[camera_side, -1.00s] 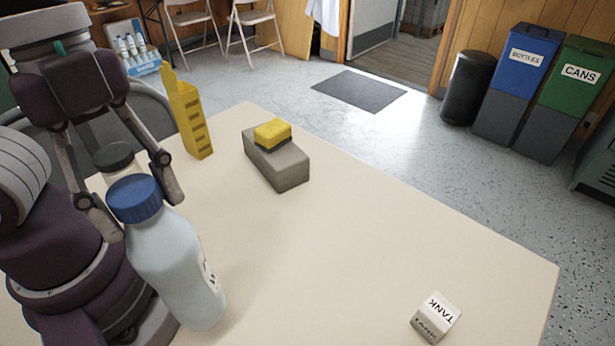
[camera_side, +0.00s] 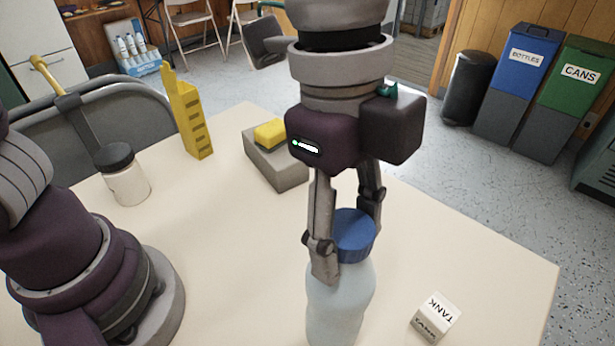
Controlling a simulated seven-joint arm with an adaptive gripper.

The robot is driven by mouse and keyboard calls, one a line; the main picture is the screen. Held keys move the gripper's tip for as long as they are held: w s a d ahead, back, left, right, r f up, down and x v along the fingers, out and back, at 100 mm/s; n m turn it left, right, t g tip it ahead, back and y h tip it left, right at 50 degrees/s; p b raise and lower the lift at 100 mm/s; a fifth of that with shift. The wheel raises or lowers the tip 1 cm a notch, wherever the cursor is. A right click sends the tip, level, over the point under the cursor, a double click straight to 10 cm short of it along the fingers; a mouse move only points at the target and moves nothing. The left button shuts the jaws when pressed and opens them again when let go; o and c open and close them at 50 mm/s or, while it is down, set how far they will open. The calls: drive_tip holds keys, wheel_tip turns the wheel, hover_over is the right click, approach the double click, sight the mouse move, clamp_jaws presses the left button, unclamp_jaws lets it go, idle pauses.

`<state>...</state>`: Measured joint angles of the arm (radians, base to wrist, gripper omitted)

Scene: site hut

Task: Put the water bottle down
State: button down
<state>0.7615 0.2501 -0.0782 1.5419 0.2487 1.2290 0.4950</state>
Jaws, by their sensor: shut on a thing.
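The water bottle (camera_side: 340,300) is pale and translucent with a blue cap (camera_side: 354,232). It stands about upright at the bottom middle of the side view. My gripper (camera_side: 347,246) points down from above and is shut on the bottle around its cap and neck. One finger shows in front at the left of the cap, and the other is partly hidden behind it. The bottle's base is cut off by the picture's bottom edge, so I cannot tell whether it touches the table (camera_side: 230,270).
A white block marked TANK (camera_side: 435,318) lies to the right of the bottle. A grey block (camera_side: 277,166) with a yellow sponge-like piece (camera_side: 270,132), a yellow holder (camera_side: 188,117) and a dark-lidded jar (camera_side: 127,180) stand further back. The table's right side is mostly clear.

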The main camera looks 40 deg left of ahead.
sight(334, 316)
drive_tip(key=shift+w+d, duration=0.15)
drive_tip(key=shift+d, duration=0.1)
drive_tip(key=shift+f, duration=1.8)
drive_tip(key=shift+f, duration=0.15)
drive_tip(key=c, duration=0.6)
unclamp_jaws()
